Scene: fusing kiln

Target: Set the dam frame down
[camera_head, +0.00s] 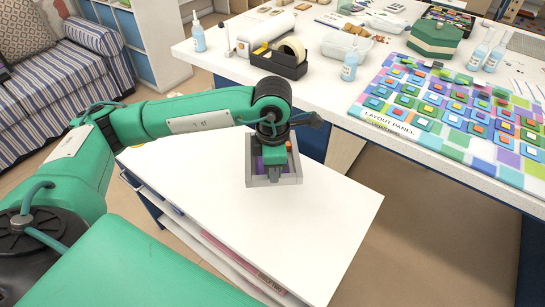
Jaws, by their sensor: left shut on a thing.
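The dam frame (249,165) is a small grey rectangular tray-like frame over the far part of the white cart top, in the middle of the view. Purple and orange colour shows inside it. My left gripper (272,166) points down into the frame from above and is shut on it; the wrist hides part of the far side and the fingertips are hard to make out. I cannot tell whether the frame touches the white top or hangs just above it. My right gripper is not in view.
The white cart top (315,225) is clear around and in front of the frame. Behind stands a worktable with a black tape dispenser (279,64), squeeze bottles (350,66) and a colourful layout panel (455,110). A striped sofa (65,75) is at left.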

